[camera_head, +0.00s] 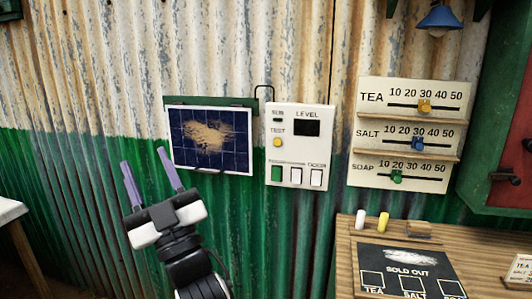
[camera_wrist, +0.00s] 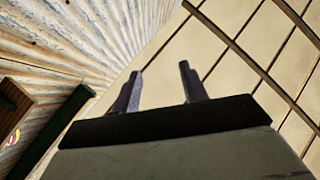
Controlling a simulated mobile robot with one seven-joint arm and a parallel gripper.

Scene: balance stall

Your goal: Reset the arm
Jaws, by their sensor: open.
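My gripper (camera_head: 151,180) is raised in front of the corrugated wall, left of the middle in the head view. Its two purple-grey fingers point up and stand apart, with nothing between them. In the wrist view my gripper (camera_wrist: 160,88) also shows both fingers spread and empty. Behind them there is a pale surface with dark beams. In the head view my gripper is just left of a dark blue gridded panel (camera_head: 185,155) that has a sandy smear on it. I cannot tell how far in front of the panel it is.
A white LEVEL box (camera_head: 285,187) hangs right of the panel. A slider board (camera_head: 369,116) marked TEA, SALT and SOAP is further right. Below it, a wooden counter (camera_head: 475,243) bears a SOLD OUT board (camera_head: 405,258), chalks and a block. A white-topped table (camera_head: 9,211) stands at left.

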